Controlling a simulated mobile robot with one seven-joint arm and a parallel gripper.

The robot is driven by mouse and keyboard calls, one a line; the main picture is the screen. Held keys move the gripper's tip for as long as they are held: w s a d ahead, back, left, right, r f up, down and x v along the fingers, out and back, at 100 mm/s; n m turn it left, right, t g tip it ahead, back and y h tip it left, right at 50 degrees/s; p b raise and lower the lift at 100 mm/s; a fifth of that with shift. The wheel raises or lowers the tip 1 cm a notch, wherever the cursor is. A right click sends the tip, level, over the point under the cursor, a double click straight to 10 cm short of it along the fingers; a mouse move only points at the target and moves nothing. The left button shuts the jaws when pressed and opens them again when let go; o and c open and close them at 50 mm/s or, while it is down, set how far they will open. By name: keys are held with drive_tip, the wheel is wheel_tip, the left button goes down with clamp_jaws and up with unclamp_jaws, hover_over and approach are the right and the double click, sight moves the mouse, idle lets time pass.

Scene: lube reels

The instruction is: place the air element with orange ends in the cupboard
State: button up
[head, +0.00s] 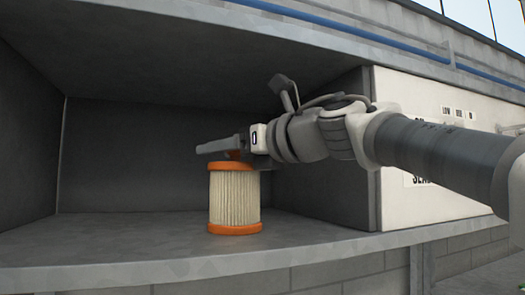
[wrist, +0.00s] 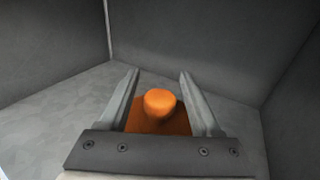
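The air element (head: 235,197) is a pale pleated cylinder with orange ends. It stands upright inside the grey cupboard (head: 150,245), on its floor and near the front edge. My gripper (head: 214,146) reaches in from the right, its fingers level with the element's top. In the wrist view, the orange top (wrist: 150,125) and its round knob (wrist: 160,102) lie between the two fingers of my gripper (wrist: 160,85). The fingers are spread, with a visible gap on each side of the knob. The fingers partly hide the element's top in the head view.
The floor left of and behind the element is clear. A white panel with labels (head: 430,100) is outside to the right, and a blue pipe (head: 350,30) runs above.

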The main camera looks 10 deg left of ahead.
drive_tip(key=shift+r, duration=0.2)
drive_tip(key=b+v, duration=0.2)
drive_tip(key=v, duration=1)
idle(0.4)
